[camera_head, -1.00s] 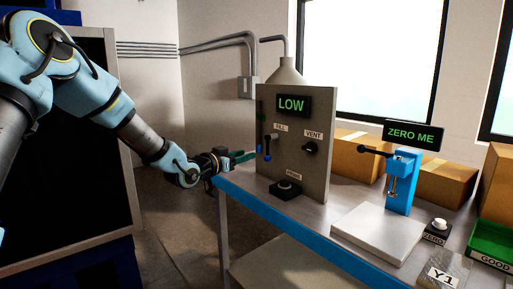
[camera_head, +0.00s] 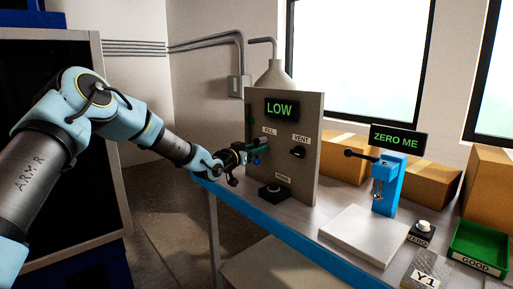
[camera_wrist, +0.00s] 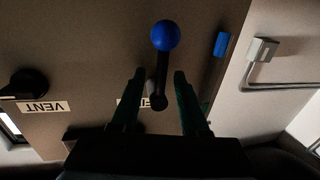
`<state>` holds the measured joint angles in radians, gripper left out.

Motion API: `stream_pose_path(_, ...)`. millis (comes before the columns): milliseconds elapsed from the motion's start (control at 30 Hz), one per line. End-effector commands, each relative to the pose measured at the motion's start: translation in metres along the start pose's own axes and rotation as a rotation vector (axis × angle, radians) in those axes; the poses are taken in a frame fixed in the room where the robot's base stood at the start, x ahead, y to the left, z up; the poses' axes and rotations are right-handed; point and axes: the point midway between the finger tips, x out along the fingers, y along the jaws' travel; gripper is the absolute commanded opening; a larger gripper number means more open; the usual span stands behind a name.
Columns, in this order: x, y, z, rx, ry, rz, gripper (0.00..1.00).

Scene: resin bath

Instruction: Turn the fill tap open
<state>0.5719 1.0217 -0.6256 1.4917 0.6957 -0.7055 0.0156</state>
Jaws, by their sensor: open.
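The fill tap (camera_wrist: 165,38) is a dark lever with a blue ball end, mounted on the grey panel (camera_head: 309,160) under the FILL label. My gripper (camera_wrist: 159,72) is open, with its green fingers on either side of the lever in the wrist view. The blue ball shows beyond the fingertips. I cannot tell whether either finger touches the lever. In the head view my gripper (camera_head: 254,148) is at the panel's left side and partly hides the tap. The panel display (camera_head: 280,109) reads LOW.
A black VENT knob (camera_head: 298,152) is right of the tap, and a black button box (camera_head: 277,193) sits below. A blue stand (camera_head: 388,187) with a ZERO ME display and a green GOOD tray (camera_head: 480,243) are farther right. A blue piece (camera_wrist: 221,44) is near the panel edge.

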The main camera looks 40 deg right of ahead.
Motion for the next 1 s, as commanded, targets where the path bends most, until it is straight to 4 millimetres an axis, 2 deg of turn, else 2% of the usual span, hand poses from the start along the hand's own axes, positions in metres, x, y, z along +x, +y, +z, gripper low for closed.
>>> stream_pose_path(200,0.0001,-0.0002,0.0003,0.0,0.0,0.0,0.45)
stream_pose_path(600,-0.0001,-0.0004,0.0002,0.0,0.0,0.0,0.0)
stream_pose_path(1000,-0.0002,-0.0003,0.0003,0.0,0.0,0.0,0.0)
